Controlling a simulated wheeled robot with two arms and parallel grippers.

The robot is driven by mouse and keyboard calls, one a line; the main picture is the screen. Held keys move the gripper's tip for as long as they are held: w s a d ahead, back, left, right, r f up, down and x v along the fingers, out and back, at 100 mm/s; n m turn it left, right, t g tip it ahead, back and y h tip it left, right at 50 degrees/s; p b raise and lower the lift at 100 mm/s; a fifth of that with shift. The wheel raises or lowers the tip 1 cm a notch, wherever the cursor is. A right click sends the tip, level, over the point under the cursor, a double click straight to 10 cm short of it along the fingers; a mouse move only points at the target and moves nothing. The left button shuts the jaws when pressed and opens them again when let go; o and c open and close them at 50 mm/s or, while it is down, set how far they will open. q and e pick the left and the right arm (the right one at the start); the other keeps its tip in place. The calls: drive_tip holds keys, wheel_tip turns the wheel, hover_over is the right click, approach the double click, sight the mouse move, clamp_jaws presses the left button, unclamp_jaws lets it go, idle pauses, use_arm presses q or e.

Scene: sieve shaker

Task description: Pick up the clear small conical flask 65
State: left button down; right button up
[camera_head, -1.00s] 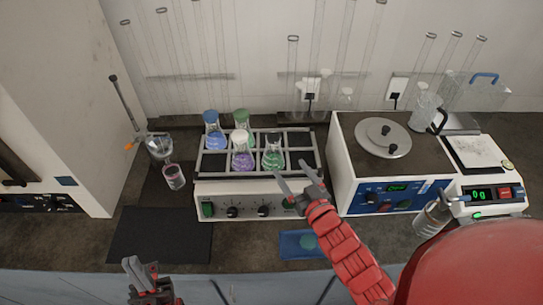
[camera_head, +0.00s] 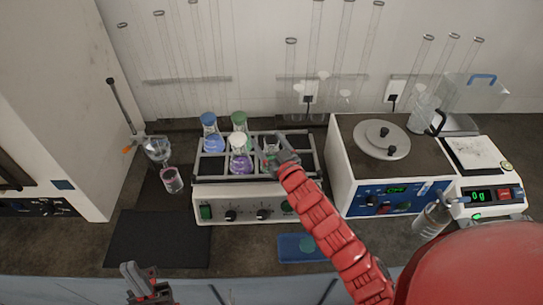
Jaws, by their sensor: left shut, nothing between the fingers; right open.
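My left gripper (camera_head: 136,272) is shut and empty at the bottom left, away from the rack.
A white device with a round lid (camera_head: 382,140) stands right of the shaker, with a balance (camera_head: 478,155) beyond it. A small glass with pink contents (camera_head: 172,180) is at left. A dark mat (camera_head: 157,238) lies bare.

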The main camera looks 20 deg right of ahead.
drive_tip(key=shift+w+a, duration=0.1)
drive_tip(key=shift+w, duration=0.35)
clamp_jaws()
idle(0.3)
